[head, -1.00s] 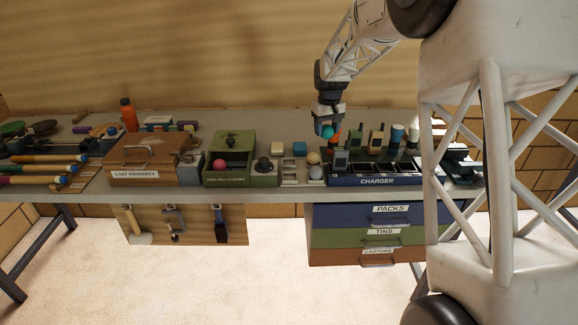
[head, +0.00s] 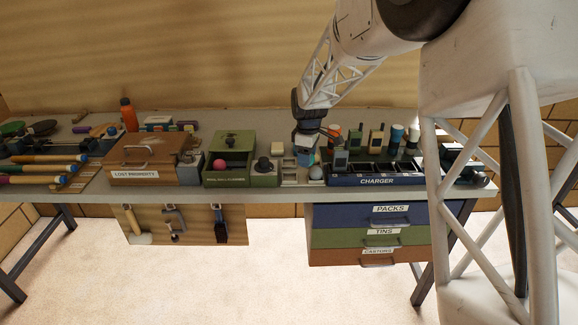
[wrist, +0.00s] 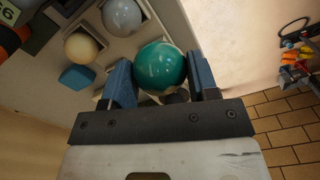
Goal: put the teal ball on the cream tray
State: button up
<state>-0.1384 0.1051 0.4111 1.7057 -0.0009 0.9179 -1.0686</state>
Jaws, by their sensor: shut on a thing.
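The teal ball (wrist: 160,68) is between the two blue-grey fingers of my gripper (wrist: 162,82) in the wrist view, and they are shut on it. In the head view my gripper (head: 306,152) is over the bench at the back of the cream tray (head: 289,182), and the ball is hidden there. The tray has square compartments. A grey ball (head: 316,173) sits in its right front part. A cream ball (wrist: 82,47) sits behind the grey one and shows in the wrist view.
The blue charger (head: 376,181) with several handsets stands right of the tray. The green open box (head: 228,180) with a pink ball (head: 219,165) stands to its left. A cream block (head: 277,148) and a blue block (wrist: 77,78) lie behind the tray.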

jog(key=shift+s+a+f+n, duration=0.55)
jog(key=shift+s+a+n, duration=0.2)
jog(key=shift+n, duration=0.3)
jog(key=shift+s+a+f+n, duration=0.6)
jog(key=shift+s+n, duration=0.25)
jog(key=shift+n, duration=0.2)
jog(key=w+a, duration=0.1)
jog(key=w, duration=0.4)
jog(key=w+a+f, duration=0.1)
jog(key=w, duration=0.9)
jog(key=shift+w+a+f, duration=0.15)
jog(key=shift+w+a, duration=0.25)
jog(key=shift+f, duration=1.8)
jog(key=shift+f, duration=0.5)
jog(key=o, duration=1)
